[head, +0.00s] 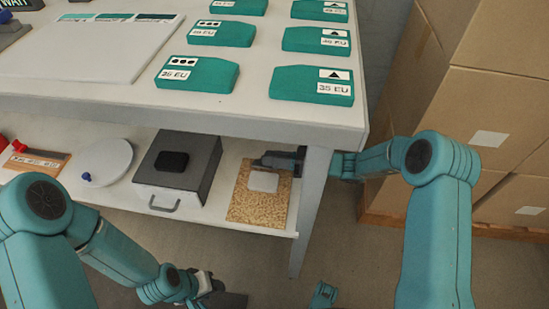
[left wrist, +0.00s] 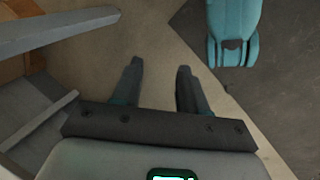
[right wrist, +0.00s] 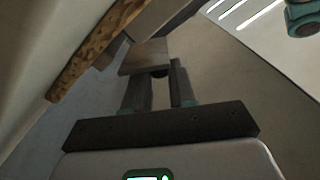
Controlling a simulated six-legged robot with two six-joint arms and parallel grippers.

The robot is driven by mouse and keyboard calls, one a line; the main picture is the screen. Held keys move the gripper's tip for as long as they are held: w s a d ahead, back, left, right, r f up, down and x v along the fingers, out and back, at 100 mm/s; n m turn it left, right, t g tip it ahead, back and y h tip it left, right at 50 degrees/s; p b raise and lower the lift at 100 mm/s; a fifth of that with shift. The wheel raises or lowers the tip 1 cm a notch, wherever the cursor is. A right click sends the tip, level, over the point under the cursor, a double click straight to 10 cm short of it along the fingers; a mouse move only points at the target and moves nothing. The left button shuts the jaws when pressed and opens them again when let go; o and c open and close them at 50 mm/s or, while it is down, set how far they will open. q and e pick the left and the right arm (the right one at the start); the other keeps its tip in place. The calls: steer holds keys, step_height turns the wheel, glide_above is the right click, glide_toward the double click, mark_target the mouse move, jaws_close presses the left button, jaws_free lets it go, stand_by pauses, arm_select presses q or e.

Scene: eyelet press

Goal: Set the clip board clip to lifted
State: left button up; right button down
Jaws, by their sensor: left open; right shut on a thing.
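The clip board (head: 257,207) is a speckled tan board lying on the lower shelf, beside the table leg. Its pale grey clip (head: 263,181) shows near its far end. In the right wrist view the board's speckled edge (right wrist: 95,50) is at upper left, and the clip's flat plate (right wrist: 143,56) is at the fingertips. My right gripper (head: 272,162) reaches in behind the table leg and is shut on the clip. I cannot tell the clip's exact angle to the board. My left gripper (left wrist: 158,70) is open and empty, low over the floor, away from the board.
A grey box with a handle (head: 178,170) stands left of the board on the shelf, with a white round plate (head: 104,161) beyond. The table leg (head: 312,210) stands close to my right arm. Cardboard boxes (head: 490,95) are stacked at right. Green boxes (head: 313,84) lie on the tabletop.

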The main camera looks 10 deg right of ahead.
steer(key=m, duration=0.1)
steer(key=w+m+b, duration=0.1)
steer(key=shift+d+r+m, duration=0.1)
steer(key=shift+d+m, duration=0.05)
steer(key=shift+m, duration=0.25)
arm_select(q)
steer(key=shift+w+a+f+t+b, duration=0.1)
steer(key=shift+w+f+t+b, duration=0.1)
steer(key=shift+w+f, duration=0.25)
steer(key=shift+w+a+f+t+b, duration=0.1)
steer(key=shift+w+f+b, duration=0.1)
steer(key=shift+f, duration=0.3)
arm_select(e)
steer(key=shift+w+d+m, duration=0.1)
steer(key=shift+w+m, duration=0.2)
steer(key=shift+m, duration=0.55)
steer(key=shift+w+d+m, duration=0.1)
steer(key=shift+w+m, duration=0.15)
steer(key=shift+m, duration=0.6)
steer(key=c, duration=1)
jaws_free()
steer(key=shift+o, duration=0.2)
steer(key=shift+r, duration=0.1)
